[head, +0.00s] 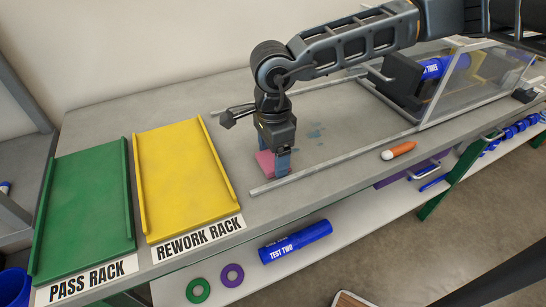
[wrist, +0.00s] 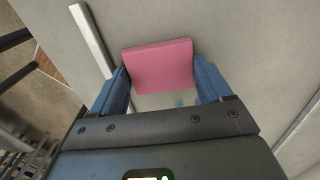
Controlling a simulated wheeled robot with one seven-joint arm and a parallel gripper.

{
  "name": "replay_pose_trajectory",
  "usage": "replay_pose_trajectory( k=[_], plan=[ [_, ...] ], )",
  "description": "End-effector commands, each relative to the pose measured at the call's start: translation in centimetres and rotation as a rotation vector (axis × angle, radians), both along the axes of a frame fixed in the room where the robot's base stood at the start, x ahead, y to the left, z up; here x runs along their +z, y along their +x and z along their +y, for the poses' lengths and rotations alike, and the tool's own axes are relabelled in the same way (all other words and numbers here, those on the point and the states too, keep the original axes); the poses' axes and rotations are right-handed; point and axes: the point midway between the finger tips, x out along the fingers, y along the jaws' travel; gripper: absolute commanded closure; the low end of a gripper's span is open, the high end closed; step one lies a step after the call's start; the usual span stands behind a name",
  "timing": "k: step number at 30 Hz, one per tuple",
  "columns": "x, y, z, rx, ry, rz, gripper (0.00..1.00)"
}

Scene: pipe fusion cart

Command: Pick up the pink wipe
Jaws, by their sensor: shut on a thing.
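The pink wipe (head: 266,164) is a flat pink block on the grey table, at the foot of my gripper in the head view. In the wrist view the pink wipe (wrist: 160,67) sits between the two blue fingers. My gripper (head: 273,162) points straight down and its fingers are shut on the wipe; it also shows in the wrist view (wrist: 162,75). The wipe's underside is hidden, so I cannot tell whether it touches the table.
A yellow rework rack (head: 182,172) and a green pass rack (head: 88,208) lie to the left. A metal rail (head: 335,160) runs along the front. An orange and white marker-like item (head: 398,150) lies to the right. A clear-sided fixture (head: 468,85) stands at the back right.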

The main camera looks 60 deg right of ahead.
Motion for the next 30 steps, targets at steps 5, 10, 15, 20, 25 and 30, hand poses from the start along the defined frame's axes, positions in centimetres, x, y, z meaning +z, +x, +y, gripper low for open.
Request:
replay_pose_trajectory(
  k=[5,10,15,20,25,30],
  plan=[
    [0.6,0.0,0.0,0.001,-0.001,-0.002,0.55],
    [2.6,0.1,-0.1,0.002,-0.004,-0.002,0.55],
    [5.2,-2.4,-0.4,-0.002,-0.003,-0.001,0.55],
    [7.4,-6.0,-0.9,-0.003,-0.003,-0.001,0.55],
    [9.3,-9.1,-1.2,-0.002,-0.003,-0.001,0.55],
    [10.5,-10.9,-1.4,-0.002,-0.001,0.0,0.55]
  ],
)
